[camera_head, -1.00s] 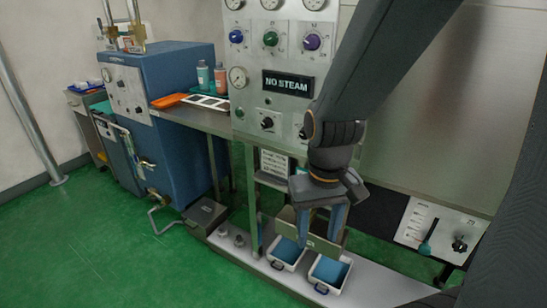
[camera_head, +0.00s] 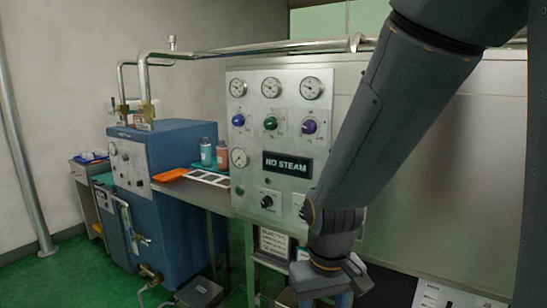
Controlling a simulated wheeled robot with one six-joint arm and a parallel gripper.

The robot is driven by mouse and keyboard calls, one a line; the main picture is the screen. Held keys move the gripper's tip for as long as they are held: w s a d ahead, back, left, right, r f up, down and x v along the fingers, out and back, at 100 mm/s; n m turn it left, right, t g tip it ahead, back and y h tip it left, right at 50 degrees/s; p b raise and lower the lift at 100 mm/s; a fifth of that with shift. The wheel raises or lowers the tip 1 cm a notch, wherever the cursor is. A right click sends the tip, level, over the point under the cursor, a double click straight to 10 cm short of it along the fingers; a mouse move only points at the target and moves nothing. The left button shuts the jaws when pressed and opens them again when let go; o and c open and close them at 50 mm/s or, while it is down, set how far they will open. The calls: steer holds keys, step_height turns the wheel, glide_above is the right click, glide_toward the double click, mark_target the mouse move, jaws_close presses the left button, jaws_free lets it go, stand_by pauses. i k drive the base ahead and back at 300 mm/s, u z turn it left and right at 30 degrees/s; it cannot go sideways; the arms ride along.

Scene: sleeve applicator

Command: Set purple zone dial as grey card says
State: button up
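The purple dial (camera_head: 310,126) is the rightmost of three zone dials on the upright steel panel, below the right gauge (camera_head: 311,89). Its pointer is too small to read surely. A strip of several cards in white frames (camera_head: 208,179) lies on the shelf left of the panel; I cannot read them or tell which is the grey card. My gripper (camera_head: 325,299) hangs at the bottom edge, below and apart from the purple dial. Its fingers point down, spread apart and with nothing seen between them; their tips are cut off by the frame.
A blue dial (camera_head: 238,120) and a green dial (camera_head: 270,123) sit left of the purple one. A NO STEAM display (camera_head: 288,164) is below them. Two bottles (camera_head: 206,152) and an orange tray (camera_head: 170,175) stand on the shelf. A steel pipe (camera_head: 240,50) runs above. My arm covers the panel's right side.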

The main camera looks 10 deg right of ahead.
mark_target(309, 126)
steer(key=z, duration=2.1)
steer(key=k, duration=1.2)
steer(key=u, duration=1.7)
steer(key=i, duration=0.5)
steer(key=u, duration=0.05)
